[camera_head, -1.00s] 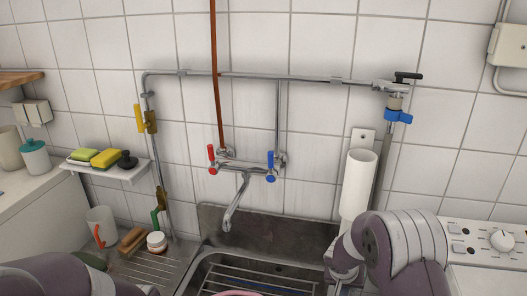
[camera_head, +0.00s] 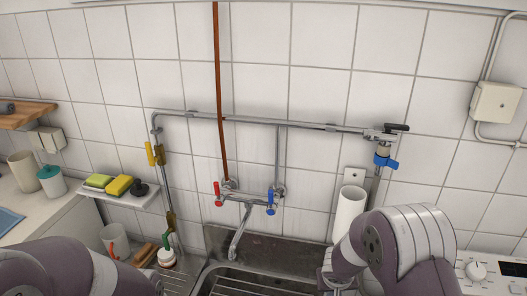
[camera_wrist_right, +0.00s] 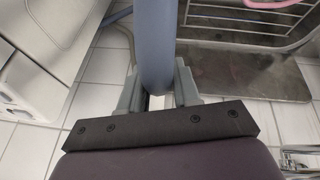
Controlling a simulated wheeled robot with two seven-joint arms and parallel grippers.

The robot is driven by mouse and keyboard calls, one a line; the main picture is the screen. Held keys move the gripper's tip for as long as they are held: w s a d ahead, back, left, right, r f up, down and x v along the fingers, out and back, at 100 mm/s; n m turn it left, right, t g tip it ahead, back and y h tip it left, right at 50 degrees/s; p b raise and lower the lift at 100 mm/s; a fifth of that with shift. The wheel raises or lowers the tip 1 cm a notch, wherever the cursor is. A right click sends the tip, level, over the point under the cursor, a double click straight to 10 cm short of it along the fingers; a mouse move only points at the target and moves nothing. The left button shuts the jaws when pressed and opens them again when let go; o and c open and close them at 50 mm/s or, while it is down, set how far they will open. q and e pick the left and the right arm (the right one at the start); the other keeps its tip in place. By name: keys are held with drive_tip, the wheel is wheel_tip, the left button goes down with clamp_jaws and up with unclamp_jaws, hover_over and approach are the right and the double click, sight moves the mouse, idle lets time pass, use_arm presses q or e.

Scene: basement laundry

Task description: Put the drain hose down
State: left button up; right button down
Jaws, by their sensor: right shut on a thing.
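In the right wrist view, the drain hose (camera_wrist_right: 155,45) is a thick blue-grey tube running from the top edge down to my right gripper (camera_wrist_right: 157,92). That gripper is shut on it, one grey finger on each side. The hose's lower end is hidden behind the gripper body. In the head view the hose does not show clearly. My right arm fills the lower right there and hides its gripper. My left arm shows at the lower left, but its gripper is out of view.
A steel sink (camera_head: 262,284) with a rack lies below the wall tap (camera_head: 246,199). A white upright pipe (camera_head: 350,208) stands at its right, partly behind my right arm. A control panel (camera_head: 495,271) is at the far right. A shelf with sponges (camera_head: 118,186) is at the left.

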drive_tip(key=shift+r, duration=0.75)
drive_tip(key=s+f, duration=0.4)
drive_tip(key=f, duration=0.1)
drive_tip(key=w+d+f+m+g+h+b, duration=0.2)
drive_tip(key=w+d+f+m+b, duration=0.4)
drive_tip(key=f+b, duration=0.65)
use_arm(q)
wheel_tip(320, 180, down, 16)
drive_tip(key=b, duration=0.4)
drive_tip(key=shift+f+b, duration=0.15)
drive_tip(key=shift+b, duration=0.25)
use_arm(e)
drive_tip(key=s+d+r+m+g, duration=0.1)
drive_tip(key=s+r+m+g, duration=0.3)
drive_tip(key=s+m, duration=0.3)
drive_tip(key=m, duration=0.5)
drive_tip(key=shift+d+r+m+g, duration=0.2)
drive_tip(key=shift+r+m+g, duration=0.1)
drive_tip(key=shift+r, duration=0.1)
